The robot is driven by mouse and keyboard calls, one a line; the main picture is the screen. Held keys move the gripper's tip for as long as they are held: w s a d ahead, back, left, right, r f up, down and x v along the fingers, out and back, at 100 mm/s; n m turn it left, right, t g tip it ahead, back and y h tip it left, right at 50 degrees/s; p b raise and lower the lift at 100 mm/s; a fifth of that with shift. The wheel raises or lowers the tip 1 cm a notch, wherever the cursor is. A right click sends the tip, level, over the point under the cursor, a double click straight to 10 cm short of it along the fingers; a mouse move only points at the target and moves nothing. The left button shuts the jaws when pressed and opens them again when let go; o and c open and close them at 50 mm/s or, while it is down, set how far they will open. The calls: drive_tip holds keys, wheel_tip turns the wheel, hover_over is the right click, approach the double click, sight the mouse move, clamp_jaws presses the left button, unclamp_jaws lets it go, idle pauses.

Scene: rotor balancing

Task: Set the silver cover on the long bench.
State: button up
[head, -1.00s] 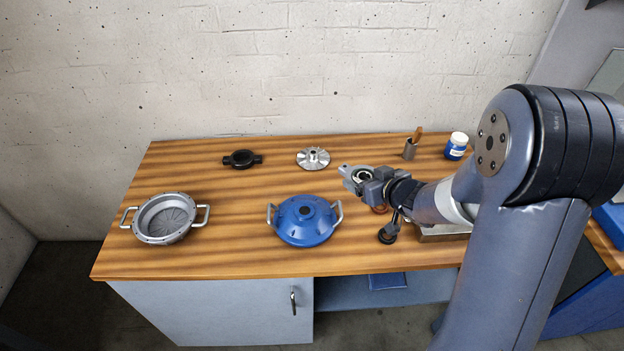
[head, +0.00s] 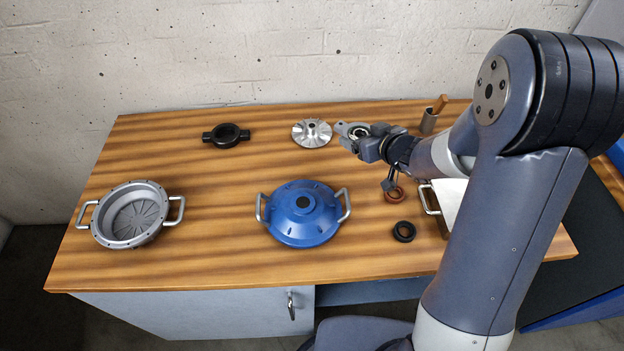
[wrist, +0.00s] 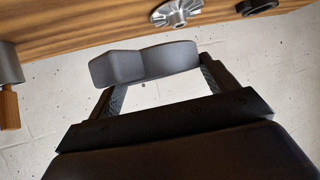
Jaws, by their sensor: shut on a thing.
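The silver cover (head: 350,129), a ringed plate with an ear, is held in my gripper (head: 369,143) in the head view. My jaws are shut on it, and they hide part of it. In the wrist view the cover (wrist: 145,63) shows as a two-lobed grey piece between the fingers (wrist: 160,95). The long bench (head: 190,260) has a striped wooden top. The cover appears held above its back part, just right of a silver finned wheel (head: 312,132). I cannot tell the exact height.
A black eared ring (head: 227,136), a silver two-handled bowl (head: 134,214) and a blue two-handled dome (head: 303,214) stand on the bench. A brown ring (head: 394,195), a black ring (head: 404,231) and a tray (head: 430,198) are at right.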

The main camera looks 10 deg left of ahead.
sight(357, 171)
drive_tip(key=shift+w+f+b, duration=0.1)
drive_tip(key=shift+f+b, duration=0.9)
drive_tip(key=shift+f, duration=4.2)
drive_tip(key=shift+f, duration=0.2)
drive_tip(key=o, duration=1.2)
drive_tip(key=shift+o, duration=0.2)
drive_tip(key=shift+r, duration=0.1)
